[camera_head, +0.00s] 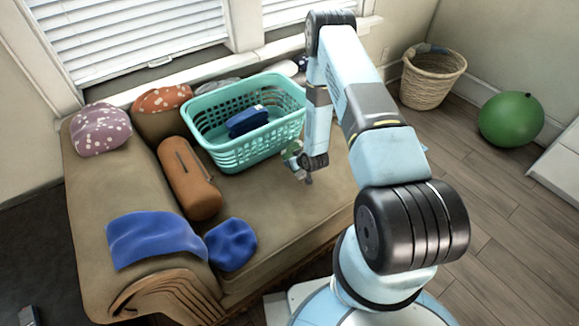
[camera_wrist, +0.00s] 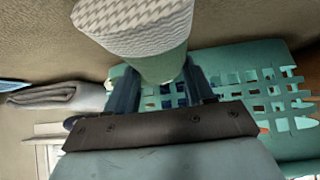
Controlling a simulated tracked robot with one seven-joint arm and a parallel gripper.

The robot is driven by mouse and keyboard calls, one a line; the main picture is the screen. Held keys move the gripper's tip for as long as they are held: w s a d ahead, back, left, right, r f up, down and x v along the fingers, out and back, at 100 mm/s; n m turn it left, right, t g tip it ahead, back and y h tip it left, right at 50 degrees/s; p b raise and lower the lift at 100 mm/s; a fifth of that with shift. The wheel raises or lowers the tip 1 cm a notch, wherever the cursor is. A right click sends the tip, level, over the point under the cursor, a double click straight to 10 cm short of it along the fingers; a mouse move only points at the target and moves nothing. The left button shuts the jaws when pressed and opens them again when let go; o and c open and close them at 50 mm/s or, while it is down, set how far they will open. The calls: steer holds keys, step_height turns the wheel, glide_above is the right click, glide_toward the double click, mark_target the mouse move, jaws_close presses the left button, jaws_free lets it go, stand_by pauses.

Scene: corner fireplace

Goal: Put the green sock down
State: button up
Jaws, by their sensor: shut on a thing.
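My gripper (camera_head: 303,168) hangs over the sofa seat, just right of the turquoise laundry basket. In the wrist view my gripper (camera_wrist: 160,82) is shut on the green sock (camera_wrist: 163,65), which shows a green part and a pale houndstooth-patterned part. In the head view only a small bit of the green sock (camera_head: 291,152) shows beside the gripper, mostly hidden by the arm. The sofa (camera_head: 285,205) has bare seat under and in front of the gripper. I cannot tell whether the sock touches the seat.
The turquoise basket (camera_head: 205,152) holds a dark blue item (camera_head: 247,121). A brown bolster (camera_head: 188,178), a blue cloth (camera_head: 155,238) and a blue cushion (camera_head: 231,245) lie to the left. A folded grey cloth (camera_wrist: 62,96) shows in the wrist view. A wicker basket (camera_head: 432,82) and green ball (camera_head: 511,119) stand on the floor.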

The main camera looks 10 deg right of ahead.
steer(key=shift+w+f, duration=0.5)
steer(key=shift+f, duration=1.7)
steer(key=o, duration=1.1)
steer(key=shift+d+r, duration=0.1)
steer(key=shift+r, duration=0.05)
